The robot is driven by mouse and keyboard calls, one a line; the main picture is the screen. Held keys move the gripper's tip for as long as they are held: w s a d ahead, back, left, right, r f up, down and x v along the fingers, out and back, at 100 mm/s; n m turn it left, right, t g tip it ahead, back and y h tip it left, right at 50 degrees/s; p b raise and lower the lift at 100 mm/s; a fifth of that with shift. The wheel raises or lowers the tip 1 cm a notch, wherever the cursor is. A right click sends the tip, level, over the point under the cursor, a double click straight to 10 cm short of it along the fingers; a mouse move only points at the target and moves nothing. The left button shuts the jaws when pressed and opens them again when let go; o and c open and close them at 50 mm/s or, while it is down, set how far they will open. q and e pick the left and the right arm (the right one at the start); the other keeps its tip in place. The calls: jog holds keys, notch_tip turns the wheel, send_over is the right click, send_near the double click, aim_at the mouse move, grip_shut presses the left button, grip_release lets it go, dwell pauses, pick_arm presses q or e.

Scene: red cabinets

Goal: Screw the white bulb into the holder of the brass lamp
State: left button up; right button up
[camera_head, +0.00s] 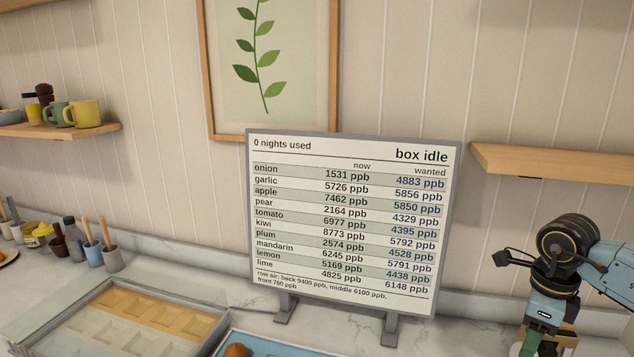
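Neither the white bulb nor the brass lamp with its holder shows in the head view. My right arm (560,265) comes in at the right edge and bends down towards the counter. Its lower end is cut off by the bottom edge of the picture, so the fingertips of my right gripper are hidden. A pale, wood-coloured piece shows between dark parts there, and I cannot tell what it is. My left gripper is out of view.
A grey-framed board (350,225) stands on the marble counter (455,325), headed "box idle". A tray (135,318) with compartments lies front left; a blue tray (265,348) holds an orange fruit (237,350). Small pots (93,253) stand behind. Shelves (555,165) flank the board.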

jog(key=shift+f+b, duration=1.05)
jog(key=shift+f, duration=0.45)
jog(key=c, duration=0.7)
jog(key=m+p, duration=0.1)
jog(key=m, duration=0.4)
jog(key=m+p, duration=0.1)
jog(key=m, duration=0.2)
jog(key=shift+m, duration=1.1)
